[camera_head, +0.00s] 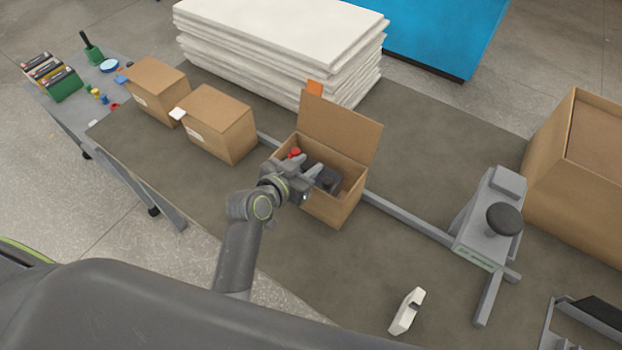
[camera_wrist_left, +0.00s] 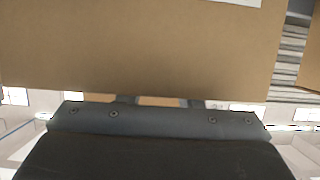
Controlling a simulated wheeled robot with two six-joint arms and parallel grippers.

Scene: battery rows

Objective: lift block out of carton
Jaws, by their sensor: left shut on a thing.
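The open brown carton (camera_head: 334,211) stands on the table in the middle of the head view, its lid flap raised at the back. A dark block (camera_head: 328,181) shows at the carton's opening, partly hidden by my gripper. My left gripper (camera_head: 311,171) reaches over the carton's near left side and is shut on the block. The exact contact is hard to see. In the left wrist view, brown cardboard (camera_wrist_left: 140,50) fills the upper part and the gripper body covers the bottom; the block does not show there. My right gripper is not in view.
A red item (camera_head: 295,153) shows at the carton's back left. Two closed boxes (camera_head: 218,125) (camera_head: 155,87) stand to the left. A grey rail and stand (camera_head: 487,222) lie to the right, with a large box (camera_head: 580,180) beyond. A white piece (camera_head: 406,312) lies on bare table in front.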

